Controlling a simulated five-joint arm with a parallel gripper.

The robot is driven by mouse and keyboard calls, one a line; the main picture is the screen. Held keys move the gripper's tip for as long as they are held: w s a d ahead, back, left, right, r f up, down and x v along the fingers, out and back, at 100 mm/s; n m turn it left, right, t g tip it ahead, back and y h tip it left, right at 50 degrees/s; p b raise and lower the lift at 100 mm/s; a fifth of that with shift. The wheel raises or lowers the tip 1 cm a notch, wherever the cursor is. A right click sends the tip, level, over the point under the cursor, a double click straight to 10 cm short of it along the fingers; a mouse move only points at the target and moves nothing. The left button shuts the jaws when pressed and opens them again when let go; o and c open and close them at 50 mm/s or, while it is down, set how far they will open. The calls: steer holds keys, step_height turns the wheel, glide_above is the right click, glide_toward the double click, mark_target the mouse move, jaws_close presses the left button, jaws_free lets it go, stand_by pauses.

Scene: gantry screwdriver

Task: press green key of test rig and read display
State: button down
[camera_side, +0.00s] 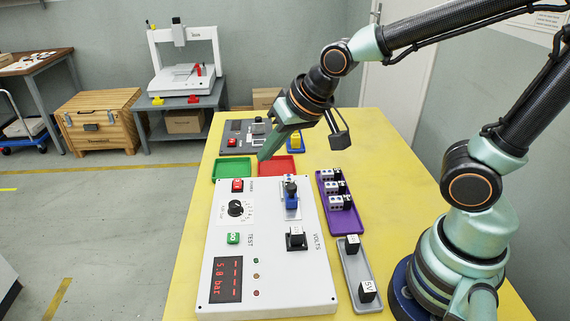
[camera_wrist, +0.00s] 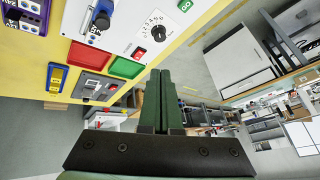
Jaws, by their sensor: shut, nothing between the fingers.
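The test rig (camera_side: 270,215) is a white panel lying on the yellow table; part of it shows at the top of the wrist view (camera_wrist: 123,38). Its green key (camera_side: 233,238) is at the rig's left side, and the key also shows at the top of the wrist view (camera_wrist: 184,5). The dark display (camera_side: 227,280) at the rig's near end shows red dashes and what looks like "5.8 bar". My gripper (camera_side: 264,157) is shut and empty, its green fingers pointing down above the trays beyond the rig's far edge, apart from the key. Its fingertips show in the wrist view (camera_wrist: 159,72).
A black dial (camera_side: 235,208) and red switch (camera_side: 237,185) sit on the rig, with a blue part (camera_side: 291,194) in its socket. Green (camera_side: 232,168) and red (camera_side: 277,166) trays lie beyond it. Purple (camera_side: 328,208) and grey (camera_side: 352,277) trays stand to the right.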

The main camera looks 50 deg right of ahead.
steer(key=m+y, duration=0.1)
steer(key=m, duration=0.1)
glide_above(236, 238)
step_height(236, 238, down, 5)
steer(key=shift+a+f, duration=0.1)
steer(key=shift+f, duration=0.05)
steer(key=shift+f, duration=0.1)
steer(key=shift+f, duration=4.3)
steer(key=shift+f, duration=0.1)
steer(key=shift+f, duration=0.3)
steer(key=shift+f, duration=0.4)
steer(key=shift+r, duration=0.8)
steer(key=shift+r, duration=0.1)
